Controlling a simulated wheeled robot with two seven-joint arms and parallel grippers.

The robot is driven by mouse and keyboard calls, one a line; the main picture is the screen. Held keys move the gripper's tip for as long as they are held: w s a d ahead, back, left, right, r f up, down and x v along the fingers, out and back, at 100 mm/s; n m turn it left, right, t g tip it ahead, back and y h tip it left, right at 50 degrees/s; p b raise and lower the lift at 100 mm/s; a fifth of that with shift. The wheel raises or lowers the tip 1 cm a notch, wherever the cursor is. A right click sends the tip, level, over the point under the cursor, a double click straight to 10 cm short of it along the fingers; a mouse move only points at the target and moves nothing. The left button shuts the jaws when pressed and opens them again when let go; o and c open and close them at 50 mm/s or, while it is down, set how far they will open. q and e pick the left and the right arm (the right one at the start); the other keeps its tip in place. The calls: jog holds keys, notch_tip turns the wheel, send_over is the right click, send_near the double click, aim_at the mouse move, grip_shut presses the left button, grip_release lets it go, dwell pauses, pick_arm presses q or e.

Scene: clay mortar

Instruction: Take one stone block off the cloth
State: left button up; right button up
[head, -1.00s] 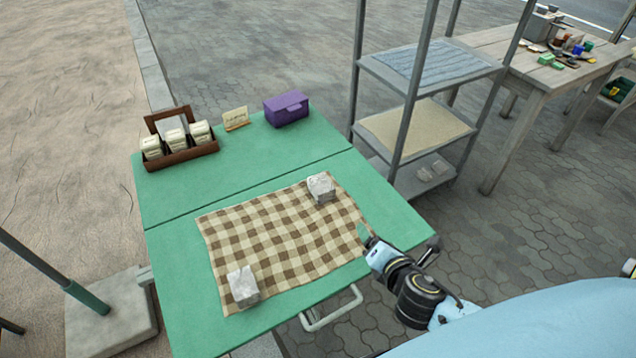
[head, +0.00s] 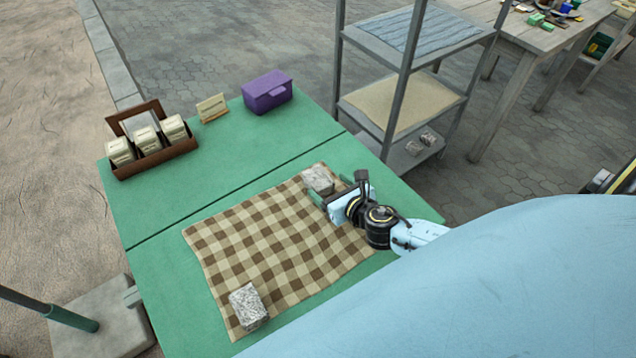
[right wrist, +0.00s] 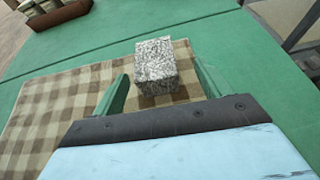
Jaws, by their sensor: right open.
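A brown and cream checked cloth (head: 262,258) lies on the green table (head: 190,304). One grey stone block (head: 318,178) sits at the cloth's far right corner. A second stone block (head: 248,306) sits at its near left corner. My right gripper (head: 318,197) is open beside the far block. In the right wrist view the far block (right wrist: 155,66) stands ahead between the two green fingers (right wrist: 158,88), with gaps on both sides, and rests on the cloth. My left gripper is not in view.
A wooden rack of white packets (head: 148,140), a small card (head: 212,108) and a purple box (head: 267,91) stand at the table's back. A metal shelf (head: 405,100) stands close beyond the right edge. The cloth's middle is bare.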

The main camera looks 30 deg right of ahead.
aim_at(323, 183)
jog(key=shift+w+a+f, duration=0.15)
jog(key=shift+w+f, duration=0.1)
jog(key=shift+w, duration=0.45)
jog(key=x, duration=0.1)
jog(key=b+x, duration=0.1)
jog(key=x, duration=0.1)
jog(key=shift+w+a+f, duration=0.1)
jog(key=shift+w+a, duration=0.15)
jog(key=shift+w, duration=0.2)
jog(key=c, duration=1.3)
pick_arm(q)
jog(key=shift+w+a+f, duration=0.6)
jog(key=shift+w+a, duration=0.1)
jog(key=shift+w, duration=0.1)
pick_arm(e)
jog(key=shift+c, duration=0.3)
